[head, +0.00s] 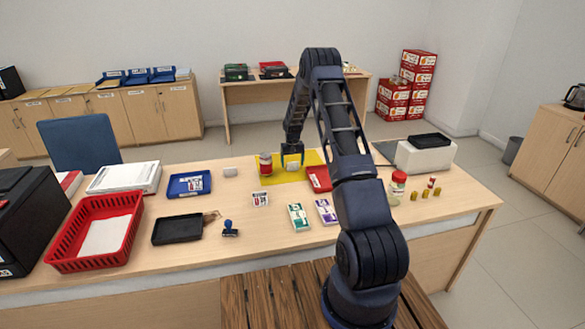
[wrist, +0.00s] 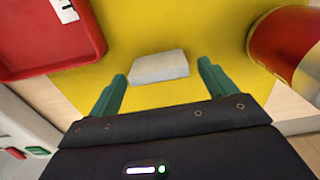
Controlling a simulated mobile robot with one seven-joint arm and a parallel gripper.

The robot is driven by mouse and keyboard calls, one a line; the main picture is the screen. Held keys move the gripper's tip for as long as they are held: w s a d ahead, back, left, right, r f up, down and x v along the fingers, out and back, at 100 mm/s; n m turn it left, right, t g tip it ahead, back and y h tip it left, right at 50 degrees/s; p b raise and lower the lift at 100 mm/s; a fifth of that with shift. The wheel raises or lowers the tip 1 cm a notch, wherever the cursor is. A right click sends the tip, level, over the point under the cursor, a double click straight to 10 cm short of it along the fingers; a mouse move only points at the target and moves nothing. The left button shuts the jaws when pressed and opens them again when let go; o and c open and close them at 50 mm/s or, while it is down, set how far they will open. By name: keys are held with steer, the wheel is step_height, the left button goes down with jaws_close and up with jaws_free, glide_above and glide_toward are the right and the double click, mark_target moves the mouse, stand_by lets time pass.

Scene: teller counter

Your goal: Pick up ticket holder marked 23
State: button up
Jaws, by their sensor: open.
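A small pale grey-white block (wrist: 158,67) lies on the yellow mat (wrist: 165,22), and I see no number on it. I cannot tell whether it is the ticket holder marked 23. My gripper (wrist: 162,72) is open, with its green fingers apart on either side of the block's near edge. In the head view my gripper (head: 292,150) is over the yellow mat (head: 283,179), close to the block (head: 292,166). A similar pale block (head: 230,172) lies left of the mat. A small white card-like piece (head: 260,199) stands nearer; its marking is too small to read.
A red and gold can (wrist: 284,42) stands right of the gripper, and a red tray (wrist: 40,38) lies left. A blue tray (head: 186,190), black tray (head: 177,230), stamp (head: 230,229) and red basket (head: 68,247) occupy the counter's left. A red-lidded jar (head: 397,184) stands right.

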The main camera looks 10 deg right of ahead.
steer(key=shift+f, duration=0.6)
steer(key=shift+c, duration=0.2)
steer(key=c, duration=1)
steer(key=shift+c, duration=0.2)
